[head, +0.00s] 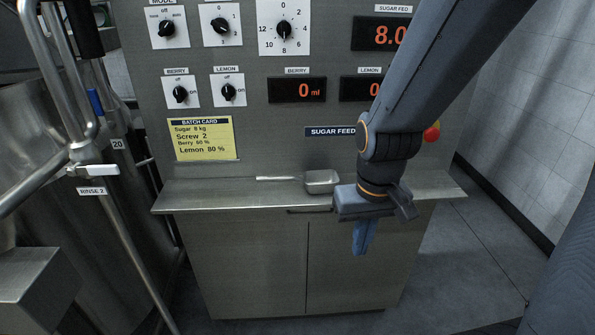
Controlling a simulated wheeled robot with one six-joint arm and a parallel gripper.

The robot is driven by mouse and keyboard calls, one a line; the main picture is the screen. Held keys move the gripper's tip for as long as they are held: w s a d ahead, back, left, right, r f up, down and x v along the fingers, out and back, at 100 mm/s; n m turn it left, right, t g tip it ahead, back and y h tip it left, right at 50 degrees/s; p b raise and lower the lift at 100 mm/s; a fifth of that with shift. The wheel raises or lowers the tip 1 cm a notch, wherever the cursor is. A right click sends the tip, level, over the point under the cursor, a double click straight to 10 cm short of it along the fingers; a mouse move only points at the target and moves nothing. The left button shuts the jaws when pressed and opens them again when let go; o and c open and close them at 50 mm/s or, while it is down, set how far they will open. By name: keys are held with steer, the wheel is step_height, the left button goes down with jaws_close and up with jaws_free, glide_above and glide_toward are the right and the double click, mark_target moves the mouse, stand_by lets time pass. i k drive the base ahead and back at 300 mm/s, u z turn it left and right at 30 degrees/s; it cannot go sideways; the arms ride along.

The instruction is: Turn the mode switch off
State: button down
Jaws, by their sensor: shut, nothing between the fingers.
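The mode switch (168,29) is a black rotary knob on a white plate at the top left of the steel panel. Its plate has "off" at the top and further positions to the left and right. The knob's pointer is too small to read with certainty. My gripper (361,238) hangs in front of the panel's shelf, to the right of and well below the switch, touching nothing that I can see. Its blue fingers point down and are together, with nothing between them.
Other knobs (221,25) and displays (297,90) surround the switch; a yellow batch card (204,139) is below. A metal scoop (320,181) lies on the shelf (215,190). Steel pipes (115,225) and a vessel stand left. A red button (432,132) is right of my arm.

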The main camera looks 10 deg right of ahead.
mark_target(166, 27)
steer(key=z, duration=0.25)
steer(key=i, duration=0.15)
steer(key=u, duration=1.3)
